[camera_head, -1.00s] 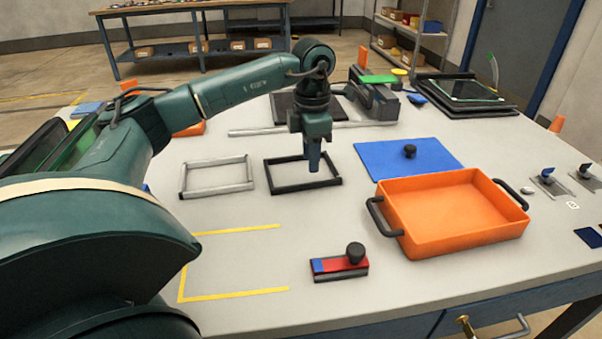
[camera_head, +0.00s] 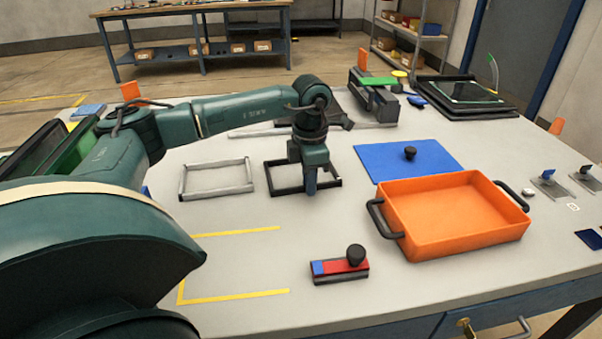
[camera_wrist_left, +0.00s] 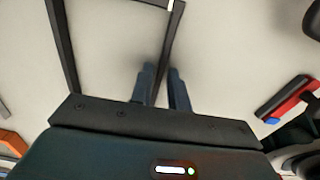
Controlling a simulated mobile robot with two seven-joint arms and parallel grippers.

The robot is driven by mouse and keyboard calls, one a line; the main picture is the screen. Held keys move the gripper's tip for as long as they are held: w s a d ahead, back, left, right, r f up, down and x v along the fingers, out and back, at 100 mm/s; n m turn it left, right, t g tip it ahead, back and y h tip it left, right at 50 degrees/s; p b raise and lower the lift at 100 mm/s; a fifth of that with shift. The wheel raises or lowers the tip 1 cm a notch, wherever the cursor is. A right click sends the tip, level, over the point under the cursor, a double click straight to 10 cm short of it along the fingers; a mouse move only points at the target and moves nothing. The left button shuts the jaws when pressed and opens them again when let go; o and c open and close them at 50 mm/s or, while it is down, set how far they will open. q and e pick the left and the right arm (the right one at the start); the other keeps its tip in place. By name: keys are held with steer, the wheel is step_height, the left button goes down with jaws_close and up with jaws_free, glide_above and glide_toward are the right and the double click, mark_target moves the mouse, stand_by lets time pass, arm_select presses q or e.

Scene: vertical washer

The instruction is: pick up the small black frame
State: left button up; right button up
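The small black frame (camera_head: 278,178) lies flat on the grey table, to the right of a similar silver frame (camera_head: 184,180). My left gripper (camera_head: 310,192) points straight down at the black frame's near side, low over the table. In the left wrist view, a dark bar of the black frame (camera_wrist_left: 174,35) runs between the two fingers of my left gripper (camera_wrist_left: 162,78). The fingers stand apart on either side of the bar, with a narrow gap showing. The gripper hides part of the frame. My right gripper is not in view.
An orange tray (camera_head: 440,247) with dark handles stands to the right, in front of a blue mat (camera_head: 375,165) with a black knob. A red and blue block (camera_head: 338,267) with a black knob lies nearer. Yellow tape lines (camera_head: 235,295) mark bare table at front left.

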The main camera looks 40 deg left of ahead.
arm_select(q)
jaws_close()
